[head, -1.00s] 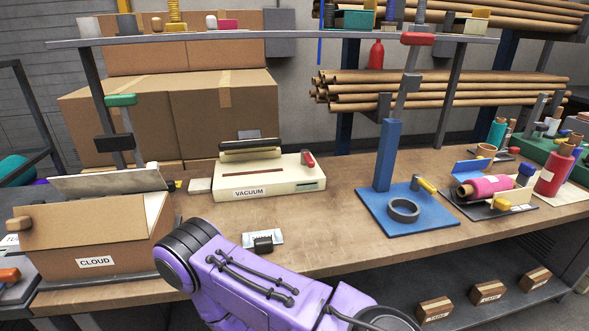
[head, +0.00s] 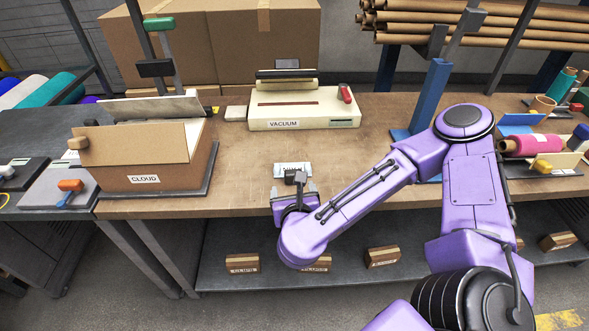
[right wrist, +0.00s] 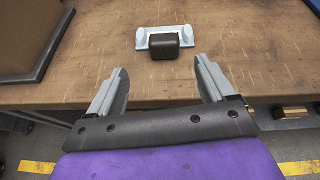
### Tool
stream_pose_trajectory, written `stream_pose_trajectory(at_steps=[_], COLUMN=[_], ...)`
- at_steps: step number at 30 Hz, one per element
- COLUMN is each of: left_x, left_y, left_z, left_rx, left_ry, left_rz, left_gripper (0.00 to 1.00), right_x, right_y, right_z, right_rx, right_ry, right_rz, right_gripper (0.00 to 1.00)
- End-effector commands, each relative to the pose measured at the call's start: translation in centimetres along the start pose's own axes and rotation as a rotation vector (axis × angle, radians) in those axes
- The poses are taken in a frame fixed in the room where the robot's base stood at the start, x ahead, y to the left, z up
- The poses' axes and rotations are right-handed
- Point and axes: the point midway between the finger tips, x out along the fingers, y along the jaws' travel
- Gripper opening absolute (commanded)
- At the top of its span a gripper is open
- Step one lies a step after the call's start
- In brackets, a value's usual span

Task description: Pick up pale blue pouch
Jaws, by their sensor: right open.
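My left gripper is not in view.
A cardboard box labelled CLOUD (head: 150,158) stands on the left and a cream VACUUM machine (head: 300,112) behind the piece. A blue stand (head: 430,95) and a pink roll (head: 530,145) are at right. Several small boxes lie on the shelf below. The tabletop around the piece is clear.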

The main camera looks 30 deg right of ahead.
Motion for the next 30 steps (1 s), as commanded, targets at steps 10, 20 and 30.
stream_pose_trajectory(at_steps=[10, 20, 30], left_x=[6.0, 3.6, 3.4], left_y=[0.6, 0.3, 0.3], left_z=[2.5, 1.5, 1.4], left_rx=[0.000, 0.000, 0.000], left_ry=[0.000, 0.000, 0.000], left_rz=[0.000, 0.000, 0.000], left_gripper=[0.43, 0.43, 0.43], right_x=[3.4, 7.8, 10.7], right_y=[-0.9, -0.9, -0.8], right_z=[0.3, 1.0, 0.8], right_rx=[0.120, 0.109, 0.110], right_ry=[-0.020, -0.013, -0.016], right_rz=[-0.033, -0.035, -0.031], right_gripper=[0.83, 0.83, 0.83])
